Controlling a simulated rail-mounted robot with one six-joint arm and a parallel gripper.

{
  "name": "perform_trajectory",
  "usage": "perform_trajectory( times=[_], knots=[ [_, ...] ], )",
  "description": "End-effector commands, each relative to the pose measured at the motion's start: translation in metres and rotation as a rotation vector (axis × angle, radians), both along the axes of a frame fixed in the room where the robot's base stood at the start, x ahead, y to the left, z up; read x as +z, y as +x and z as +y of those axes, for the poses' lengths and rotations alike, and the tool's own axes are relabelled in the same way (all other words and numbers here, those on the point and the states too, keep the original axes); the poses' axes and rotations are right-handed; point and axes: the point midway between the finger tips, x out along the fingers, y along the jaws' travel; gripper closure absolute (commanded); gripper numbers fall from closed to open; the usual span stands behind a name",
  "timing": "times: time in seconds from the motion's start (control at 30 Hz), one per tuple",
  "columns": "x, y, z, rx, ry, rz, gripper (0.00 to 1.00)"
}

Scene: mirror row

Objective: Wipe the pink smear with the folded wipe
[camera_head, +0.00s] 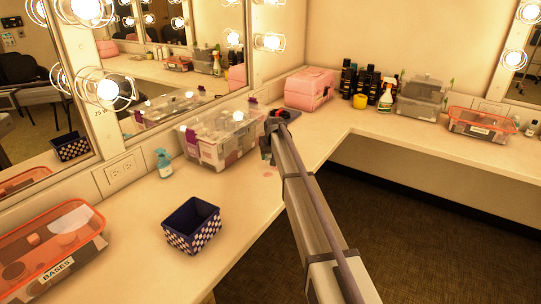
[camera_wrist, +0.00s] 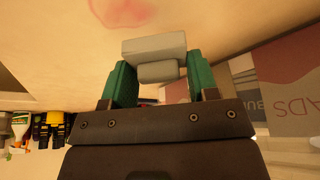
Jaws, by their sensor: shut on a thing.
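My gripper (camera_wrist: 158,82) has green fingers shut on the folded wipe (camera_wrist: 153,49), a pale grey folded pad, in the wrist view. The pink smear (camera_wrist: 120,11) shows at the top edge of that view, cut off by the frame, just beyond the wipe. The wipe does not cover the visible part of the smear; I cannot tell whether it touches the counter. In the head view the smear (camera_head: 269,175) is a faint pink patch on the counter, left of my arm. My gripper (camera_head: 266,148) is just above it in the picture, beside the clear bin; the wipe is hard to make out there.
A clear bin with purple latches (camera_head: 222,140) stands close left of my gripper. A blue checkered basket (camera_head: 192,225), a teal bottle (camera_head: 164,164) and an orange-lidded box (camera_head: 45,250) are nearer. A pink case (camera_head: 309,88) stands behind. Counter (camera_head: 240,192) is bare around the smear.

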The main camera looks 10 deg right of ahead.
Motion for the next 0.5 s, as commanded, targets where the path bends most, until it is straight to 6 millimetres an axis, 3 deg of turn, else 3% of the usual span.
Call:
perform_trajectory(
  times=[0.03, 0.13, 0.5],
  knots=[
    [0.014, 0.000, 0.000, 0.000, 0.000, 0.000, 0.65],
    [0.025, 0.000, 0.000, 0.000, 0.000, 0.000, 0.65],
    [0.027, 0.000, 0.000, 0.000, 0.000, 0.000, 0.65]
  ],
)
